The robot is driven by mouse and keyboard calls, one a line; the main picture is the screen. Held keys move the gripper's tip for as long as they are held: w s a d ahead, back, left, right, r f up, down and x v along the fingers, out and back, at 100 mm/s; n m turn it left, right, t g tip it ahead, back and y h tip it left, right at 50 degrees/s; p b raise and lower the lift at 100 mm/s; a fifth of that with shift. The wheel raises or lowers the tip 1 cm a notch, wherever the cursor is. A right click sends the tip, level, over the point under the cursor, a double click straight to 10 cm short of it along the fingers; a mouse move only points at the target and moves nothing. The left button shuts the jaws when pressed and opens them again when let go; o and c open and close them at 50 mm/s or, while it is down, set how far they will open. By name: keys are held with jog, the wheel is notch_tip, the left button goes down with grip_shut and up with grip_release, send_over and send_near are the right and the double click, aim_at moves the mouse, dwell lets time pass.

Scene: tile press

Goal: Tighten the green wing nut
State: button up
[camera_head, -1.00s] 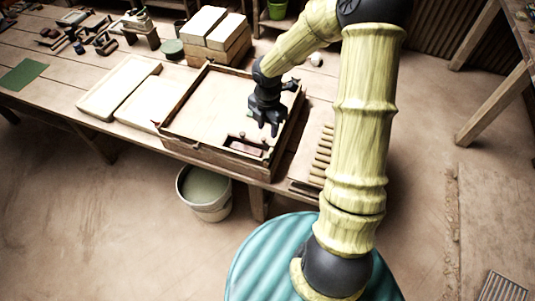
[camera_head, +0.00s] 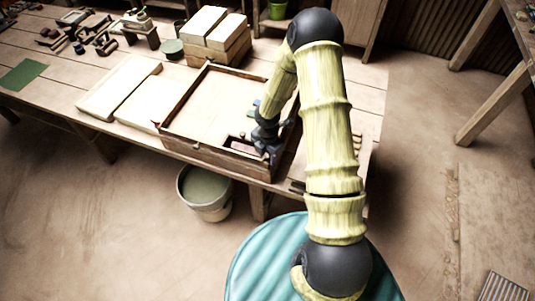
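A wooden frame tray (camera_head: 200,152) sits at the table's front edge, with a pale flat bed inside. At its front right corner is a small dark-edged slot with a reddish piece (camera_head: 241,147). My gripper (camera_head: 270,156) is low over that corner, pointing down, just right of the reddish piece. I cannot tell whether its fingers are apart or closed, or whether they touch anything. A small green patch (camera_head: 252,109) shows beside my wrist; I cannot tell whether it is the wing nut. No wing nut is clearly visible; the arm hides part of the tray's right side.
Pale boards (camera_head: 118,88) lie left of the tray, and stacked blocks (camera_head: 218,38) stand behind it. Tools (camera_head: 95,38) lie at the back left. A bucket (camera_head: 204,190) stands on the floor below the table's front edge. My arm partly hides a row of wooden rods (camera_head: 357,148).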

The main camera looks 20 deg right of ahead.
grip_shut()
jog(key=shift+m, duration=0.3)
jog(key=m+b, duration=0.1)
jog(key=m, duration=0.2)
jog(key=m+b, duration=0.1)
jog(key=m, duration=0.2)
jog(key=shift+m, duration=0.4)
jog(key=m+b, duration=0.2)
jog(key=m, duration=0.4)
dwell(0.4)
